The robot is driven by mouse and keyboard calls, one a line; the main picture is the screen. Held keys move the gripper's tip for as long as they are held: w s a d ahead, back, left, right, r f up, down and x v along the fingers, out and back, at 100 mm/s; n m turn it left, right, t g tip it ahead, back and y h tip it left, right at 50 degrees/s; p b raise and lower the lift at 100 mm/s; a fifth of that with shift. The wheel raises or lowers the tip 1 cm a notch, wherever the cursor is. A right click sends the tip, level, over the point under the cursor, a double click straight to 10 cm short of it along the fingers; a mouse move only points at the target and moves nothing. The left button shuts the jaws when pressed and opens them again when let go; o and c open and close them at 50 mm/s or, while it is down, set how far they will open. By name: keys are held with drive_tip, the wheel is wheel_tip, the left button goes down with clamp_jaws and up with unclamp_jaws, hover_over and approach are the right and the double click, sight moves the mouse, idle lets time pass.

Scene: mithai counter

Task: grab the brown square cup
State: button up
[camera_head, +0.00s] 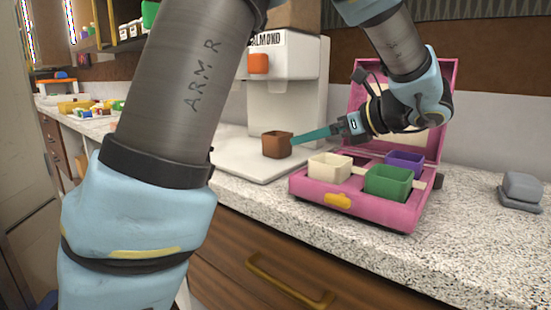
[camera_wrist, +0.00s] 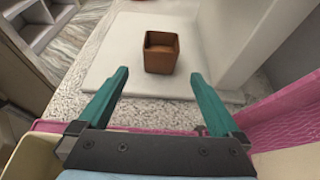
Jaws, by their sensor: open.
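The brown square cup (camera_head: 277,144) stands upright on the white base of the dispenser, in the head view. In the wrist view the brown cup (camera_wrist: 161,52) is empty and sits ahead of the fingertips, roughly centred between them. My gripper (camera_head: 297,138) reaches in from the right, with its teal fingers pointing at the cup. In the wrist view my gripper (camera_wrist: 158,78) is open and empty, one finger on each side, with the cup beyond the tips. In the head view the fingertip overlaps the cup's right edge; I cannot tell whether they touch.
A pink case (camera_head: 345,208) with a raised lid stands below my gripper, holding a cream cup (camera_head: 330,168), a green cup (camera_head: 389,183) and a purple cup (camera_head: 404,160). The white dispenser (camera_head: 287,90) rises behind the brown cup. A grey object (camera_head: 521,191) lies at right.

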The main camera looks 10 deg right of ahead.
sight(286, 143)
drive_tip(key=x, duration=1.1)
drive_tip(key=shift+w, duration=0.1)
drive_tip(key=shift+c, duration=0.2)
